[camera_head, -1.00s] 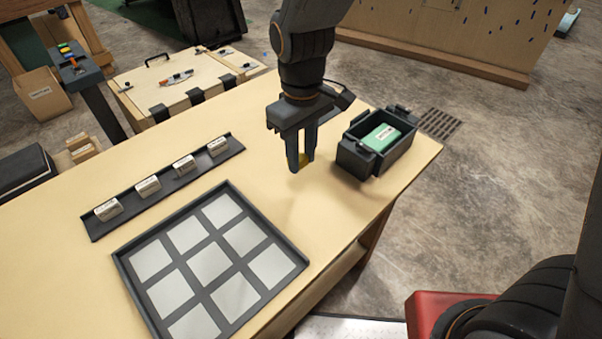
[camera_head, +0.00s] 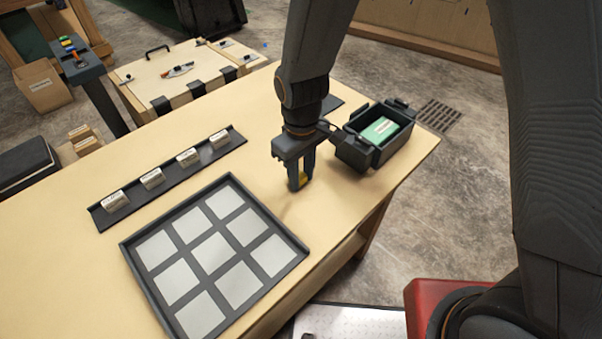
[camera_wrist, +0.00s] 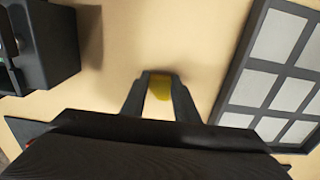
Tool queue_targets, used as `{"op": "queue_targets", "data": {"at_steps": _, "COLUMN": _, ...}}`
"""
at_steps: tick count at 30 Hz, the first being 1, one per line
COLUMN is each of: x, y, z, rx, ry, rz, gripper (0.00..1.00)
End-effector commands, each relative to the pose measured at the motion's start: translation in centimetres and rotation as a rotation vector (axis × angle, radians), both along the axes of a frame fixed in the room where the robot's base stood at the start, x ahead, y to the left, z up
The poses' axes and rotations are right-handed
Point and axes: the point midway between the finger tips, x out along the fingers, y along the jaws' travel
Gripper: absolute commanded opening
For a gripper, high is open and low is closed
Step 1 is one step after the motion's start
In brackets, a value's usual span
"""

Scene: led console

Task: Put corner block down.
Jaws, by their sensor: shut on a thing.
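My gripper (camera_head: 298,183) is shut on a small yellow corner block (camera_head: 303,179). The block also shows between the fingertips in the wrist view (camera_wrist: 161,87). The gripper points down over bare tabletop, between the black tray with pale square cells (camera_head: 283,229) and the dark bin (camera_head: 394,152). The fingers hide most of the block. I cannot tell for sure whether the block touches the table.
The bin holds a green box (camera_head: 380,130). A dark rail (camera_head: 168,178) with several small labelled blocks lies at the left behind the tray. The tray's pale cells look empty. Bare table (camera_head: 265,150) lies between rail, tray and bin.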

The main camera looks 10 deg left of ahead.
Motion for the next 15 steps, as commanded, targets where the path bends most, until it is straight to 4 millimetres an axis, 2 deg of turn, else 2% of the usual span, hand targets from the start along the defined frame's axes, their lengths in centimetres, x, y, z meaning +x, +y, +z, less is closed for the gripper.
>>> {"op": "queue_targets", "data": {"at_steps": 5, "x": -0.01, "y": -0.02, "z": -0.35, "rx": -0.001, "ry": 0.001, "rz": 0.000, "gripper": 0.06}}
{"op": "queue_targets", "data": {"at_steps": 6, "x": 0.00, "y": -0.01, "z": -0.31, "rx": 0.000, "ry": 0.000, "rz": 0.000, "gripper": 0.32}}
{"op": "queue_targets", "data": {"at_steps": 9, "x": -0.01, "y": -0.02, "z": -0.28, "rx": 0.000, "ry": 0.000, "rz": 0.000, "gripper": 0.46}}
{"op": "queue_targets", "data": {"at_steps": 15, "x": -0.02, "y": -0.01, "z": -0.27, "rx": -0.001, "ry": 0.001, "rz": 0.000, "gripper": 0.46}}
